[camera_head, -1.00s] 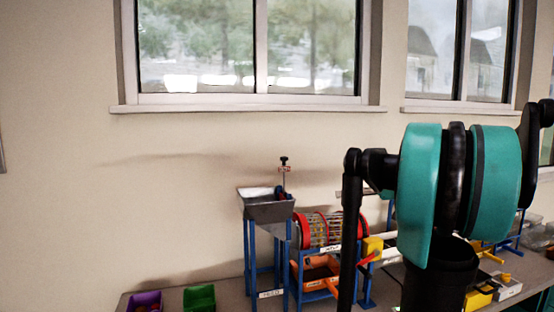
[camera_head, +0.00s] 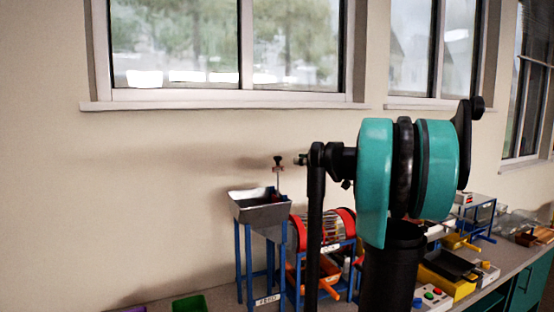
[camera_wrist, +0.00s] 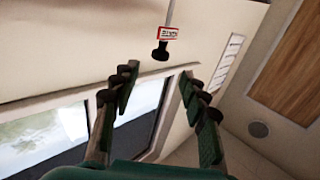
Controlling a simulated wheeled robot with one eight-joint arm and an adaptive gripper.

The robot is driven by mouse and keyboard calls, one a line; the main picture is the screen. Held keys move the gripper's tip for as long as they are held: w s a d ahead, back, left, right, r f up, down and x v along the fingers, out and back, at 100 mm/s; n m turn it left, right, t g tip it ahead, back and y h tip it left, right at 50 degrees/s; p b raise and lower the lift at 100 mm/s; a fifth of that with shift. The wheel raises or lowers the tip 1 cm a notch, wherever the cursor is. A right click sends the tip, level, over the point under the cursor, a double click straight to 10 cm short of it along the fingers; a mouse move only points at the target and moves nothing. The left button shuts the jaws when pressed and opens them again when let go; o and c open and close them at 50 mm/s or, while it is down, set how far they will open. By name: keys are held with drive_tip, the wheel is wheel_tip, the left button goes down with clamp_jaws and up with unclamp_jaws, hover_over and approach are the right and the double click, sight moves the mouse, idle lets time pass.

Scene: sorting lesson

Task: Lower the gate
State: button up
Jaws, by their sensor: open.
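The gate handle is a thin upright rod with a black knob (camera_head: 278,160) and a small red-and-white label (camera_head: 278,169). It stands above the grey metal hopper (camera_head: 262,211) on blue legs. In the wrist view the black knob (camera_wrist: 160,50) and the label (camera_wrist: 169,33) are at the top centre, with the rod running up out of view. My gripper (camera_wrist: 158,78) is open and empty, its green-and-black fingers spread. The knob appears just beyond the gap between the fingertips, apart from both. The gate plate itself is not clearly visible.
A red-rimmed drum (camera_head: 332,229) stands right of the hopper, with an orange chute (camera_head: 330,290) below. A green bin (camera_head: 189,304) is at lower left. Yellow trays and boxes (camera_head: 447,284) crowd the bench at right. The wall behind the hopper is bare below the window sill.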

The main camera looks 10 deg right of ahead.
sight(278, 157)
drive_tip(key=x, duration=0.9)
drive_tip(key=shift+w+a, duration=0.1)
drive_tip(key=shift+a, duration=0.1)
clamp_jaws()
